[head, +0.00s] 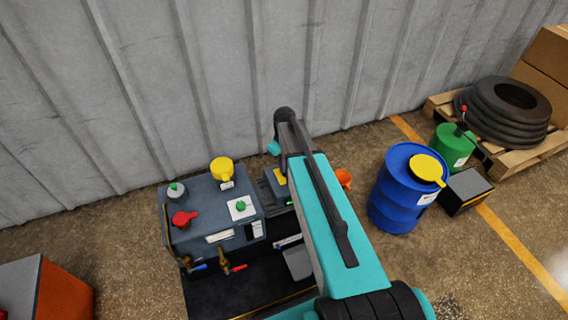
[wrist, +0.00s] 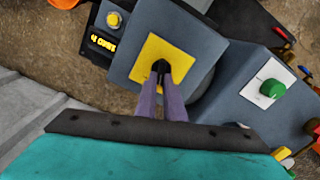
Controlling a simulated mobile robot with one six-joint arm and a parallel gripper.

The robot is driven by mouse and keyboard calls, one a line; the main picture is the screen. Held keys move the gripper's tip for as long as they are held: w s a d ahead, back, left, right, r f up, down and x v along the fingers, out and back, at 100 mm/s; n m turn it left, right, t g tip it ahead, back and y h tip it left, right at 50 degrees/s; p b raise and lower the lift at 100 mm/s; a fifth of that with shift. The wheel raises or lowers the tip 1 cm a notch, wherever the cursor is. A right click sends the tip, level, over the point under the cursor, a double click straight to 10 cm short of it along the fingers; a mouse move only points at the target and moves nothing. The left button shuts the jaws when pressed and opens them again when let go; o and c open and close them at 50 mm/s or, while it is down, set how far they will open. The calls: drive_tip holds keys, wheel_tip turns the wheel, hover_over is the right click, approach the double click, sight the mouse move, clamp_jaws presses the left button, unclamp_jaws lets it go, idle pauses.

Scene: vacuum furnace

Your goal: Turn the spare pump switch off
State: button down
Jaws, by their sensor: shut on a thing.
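A small black switch knob (wrist: 161,65) stands on a square yellow plate (wrist: 178,50) on top of a grey box (wrist: 210,42). My gripper (wrist: 161,74) has its two purple fingers shut on this knob, seen from above in the wrist view. In the head view the yellow plate (head: 281,177) shows only in part beside my arm, and my fingers and the knob are hidden there. A green knob on a white plate (wrist: 280,73) sits on the neighbouring grey cabinet, apart from my gripper. No label naming the switch is readable.
The grey cabinet (head: 205,196) carries a red handle (head: 184,218), a yellow cap (head: 221,168) and the green knob (head: 241,206). A blue drum (head: 395,205) stands right; a corrugated wall rises behind.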

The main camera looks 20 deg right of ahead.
drive_tip(key=shift+a+n, duration=0.15)
drive_tip(key=shift+n, duration=0.65)
drive_tip(key=shift+p, duration=0.3)
drive_tip(key=c, duration=1.9)
unclamp_jaws()
drive_tip(key=shift+o, duration=0.2)
drive_tip(key=shift+r, duration=0.1)
wheel_tip(320, 180, up, 14)
drive_tip(key=shift+f, duration=0.2)
